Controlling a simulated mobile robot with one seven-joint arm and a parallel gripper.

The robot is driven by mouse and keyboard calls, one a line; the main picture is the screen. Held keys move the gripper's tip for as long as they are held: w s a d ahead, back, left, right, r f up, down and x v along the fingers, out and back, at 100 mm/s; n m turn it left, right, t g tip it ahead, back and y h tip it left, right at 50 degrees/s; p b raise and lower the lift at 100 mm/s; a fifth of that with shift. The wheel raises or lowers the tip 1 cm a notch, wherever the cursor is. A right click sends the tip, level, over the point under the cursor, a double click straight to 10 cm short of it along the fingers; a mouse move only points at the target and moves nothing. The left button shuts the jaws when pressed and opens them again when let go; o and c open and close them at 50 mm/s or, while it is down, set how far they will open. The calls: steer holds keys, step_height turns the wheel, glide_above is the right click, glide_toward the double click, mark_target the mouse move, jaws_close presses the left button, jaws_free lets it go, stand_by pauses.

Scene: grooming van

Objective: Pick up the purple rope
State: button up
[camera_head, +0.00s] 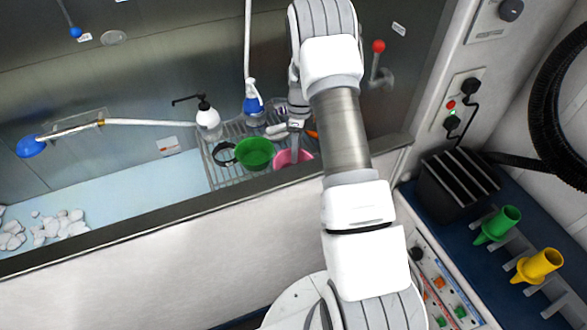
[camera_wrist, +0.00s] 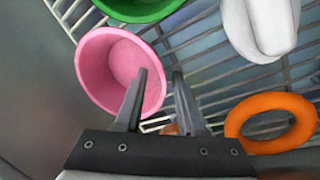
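I cannot make out a purple rope in either view. My gripper (camera_wrist: 160,78) is open, its two fingers apart with nothing held between the tips. In the wrist view it points over a wire rack (camera_wrist: 190,48), with the left finger overlapping a pink bowl (camera_wrist: 95,70). A small brownish thing (camera_wrist: 170,129) shows low between the fingers, mostly hidden. In the head view my arm reaches over the tub wall and the gripper (camera_head: 296,132) is above the rack, by the pink bowl (camera_head: 291,157).
A green bowl (camera_head: 255,153), a dark loop (camera_head: 223,154) and a white pump bottle (camera_head: 207,118) are left of the gripper. An orange ring (camera_wrist: 270,123) and a white object (camera_wrist: 262,25) are close on its right. The tub's front wall (camera_head: 130,222) stands below my arm.

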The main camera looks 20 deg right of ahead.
steer(key=shift+c, duration=0.3)
jaws_close()
stand_by(1.1)
